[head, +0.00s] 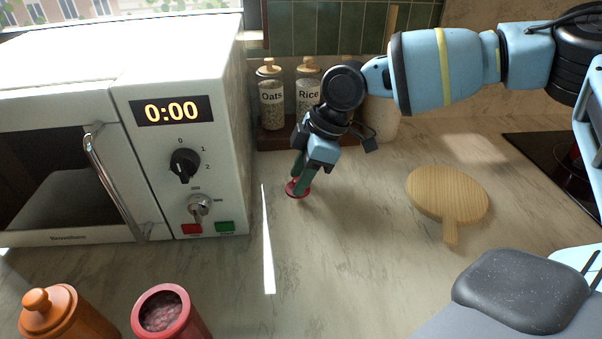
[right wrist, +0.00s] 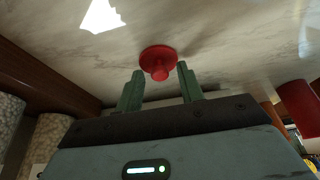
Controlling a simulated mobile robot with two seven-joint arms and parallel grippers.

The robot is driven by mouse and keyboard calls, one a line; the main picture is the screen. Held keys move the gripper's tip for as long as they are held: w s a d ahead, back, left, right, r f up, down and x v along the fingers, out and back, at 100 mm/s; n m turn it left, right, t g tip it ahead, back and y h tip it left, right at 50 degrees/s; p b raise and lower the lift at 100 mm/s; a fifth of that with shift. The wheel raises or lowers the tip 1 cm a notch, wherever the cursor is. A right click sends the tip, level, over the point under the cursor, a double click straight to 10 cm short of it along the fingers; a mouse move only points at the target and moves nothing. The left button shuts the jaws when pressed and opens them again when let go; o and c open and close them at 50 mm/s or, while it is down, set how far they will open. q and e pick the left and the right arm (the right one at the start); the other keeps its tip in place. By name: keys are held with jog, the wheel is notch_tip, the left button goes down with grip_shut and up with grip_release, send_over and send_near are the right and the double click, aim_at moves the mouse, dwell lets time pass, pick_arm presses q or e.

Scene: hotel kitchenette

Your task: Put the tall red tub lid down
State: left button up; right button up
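The red lid (head: 297,188) lies on the counter below my right gripper (head: 303,180), to the right of the microwave. In the right wrist view the lid (right wrist: 158,53) lies flat against the counter with its knob towards me. The fingers of my right gripper (right wrist: 160,85) are apart, one on each side of the knob, with a visible gap on both sides. The red tub (head: 172,315) stands uncovered at the front left, with pinkish contents showing. It is cut off by the frame's lower edge. My left gripper is not in view.
A white microwave (head: 190,115) fills the left. An orange lidded tub (head: 62,315) stands left of the red tub. Oats (head: 271,100) and Rice (head: 308,92) jars stand behind my gripper. A round wooden board (head: 447,192) lies to the right. The counter's middle front is clear.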

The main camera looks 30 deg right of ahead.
jog(key=v, duration=1.2)
jog(key=shift+s, duration=0.1)
